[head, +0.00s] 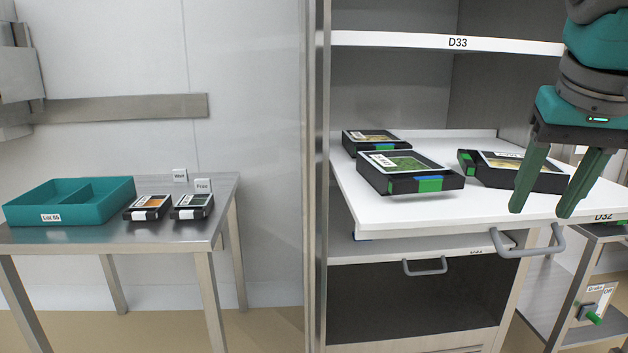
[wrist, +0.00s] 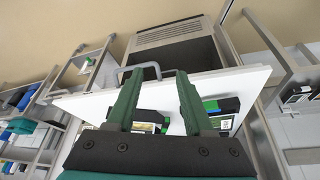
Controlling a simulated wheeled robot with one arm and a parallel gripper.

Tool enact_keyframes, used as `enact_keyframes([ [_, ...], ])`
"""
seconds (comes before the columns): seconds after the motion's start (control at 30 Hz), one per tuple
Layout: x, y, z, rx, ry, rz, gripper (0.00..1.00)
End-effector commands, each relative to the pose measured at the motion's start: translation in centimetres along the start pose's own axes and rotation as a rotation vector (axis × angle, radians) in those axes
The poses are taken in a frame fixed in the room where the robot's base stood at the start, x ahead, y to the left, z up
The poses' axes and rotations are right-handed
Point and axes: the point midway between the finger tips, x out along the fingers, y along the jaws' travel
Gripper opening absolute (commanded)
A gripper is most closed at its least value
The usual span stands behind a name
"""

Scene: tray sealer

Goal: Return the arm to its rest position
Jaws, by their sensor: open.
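My gripper (head: 541,210) is in the right of the head view, pointing down, in front of the shelf cabinet. Its two green fingers are apart with nothing between them. Behind and below it is a pulled-out white drawer shelf (head: 480,225) with several black packs. One black pack with a green label (head: 409,172) lies near the front left of the shelf. Another black pack (head: 512,170) lies partly hidden behind the fingers. In the wrist view my gripper (wrist: 153,80) is also open, with the shelf edge and packs behind its fingers.
A steel table (head: 120,236) on the left holds a teal two-part tray (head: 68,208) and two small black packs (head: 193,207). A cabinet post (head: 318,180) stands between table and shelf. An upper shelf labelled D33 (head: 440,41) is above. A handle (head: 527,243) sticks out at the front.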

Motion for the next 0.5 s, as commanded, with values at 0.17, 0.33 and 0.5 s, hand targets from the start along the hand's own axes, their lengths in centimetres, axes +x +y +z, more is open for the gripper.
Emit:
enact_keyframes([
  [0.17, 1.6, -0.6, 0.6, -0.015, -0.032, -0.005, 0.52],
  [0.33, 3.3, -1.3, 1.3, -0.033, -0.057, -0.011, 0.52],
  [0.5, 5.8, -2.2, 2.7, -0.059, -0.102, -0.019, 0.52],
])
